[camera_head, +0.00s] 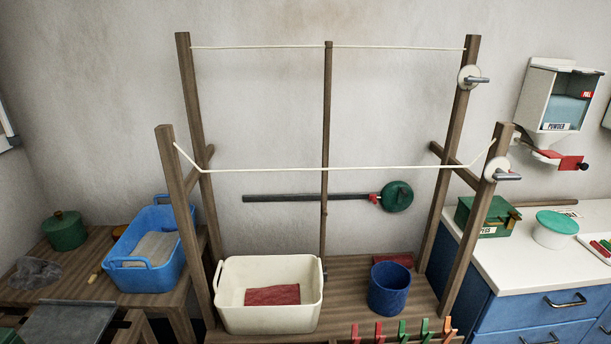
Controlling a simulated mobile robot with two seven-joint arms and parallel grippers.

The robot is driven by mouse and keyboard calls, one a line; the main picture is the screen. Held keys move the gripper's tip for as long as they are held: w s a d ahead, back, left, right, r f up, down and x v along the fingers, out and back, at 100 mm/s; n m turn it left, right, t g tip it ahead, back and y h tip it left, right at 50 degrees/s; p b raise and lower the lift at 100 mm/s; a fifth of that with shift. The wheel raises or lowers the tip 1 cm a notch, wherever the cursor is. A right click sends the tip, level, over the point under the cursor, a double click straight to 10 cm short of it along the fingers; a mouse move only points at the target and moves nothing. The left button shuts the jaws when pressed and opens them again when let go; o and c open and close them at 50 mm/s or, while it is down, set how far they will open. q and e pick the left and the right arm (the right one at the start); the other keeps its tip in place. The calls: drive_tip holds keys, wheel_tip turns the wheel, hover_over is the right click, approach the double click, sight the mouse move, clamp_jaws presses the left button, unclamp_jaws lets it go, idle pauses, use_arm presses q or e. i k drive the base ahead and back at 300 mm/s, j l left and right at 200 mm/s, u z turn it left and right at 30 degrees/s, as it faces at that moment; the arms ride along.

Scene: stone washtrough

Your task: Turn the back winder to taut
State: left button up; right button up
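A wooden frame carries two cream lines. The back line (258,47) runs between the back posts, looks nearly straight, and meets a central upright pole (327,140). The back winder (469,78), a pale disc with a grey handle pointing right, sits on the back right post (461,125). The front line (330,168) dips down from both front posts and runs low between them. The front winder (497,170), also a pale disc with a grey handle pointing right, is on the front right post (480,210). Neither of my grippers is in view.
A cream basin (228,318) with a red cloth (272,295) and a blue bucket (389,290) stand below the lines. Several coloured pegs (401,331) line the front edge. A powder dispenser (545,95) hangs right of the winders, above a white counter (520,255).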

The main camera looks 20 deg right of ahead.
sight(471, 78)
drive_tip(key=z, duration=1.45)
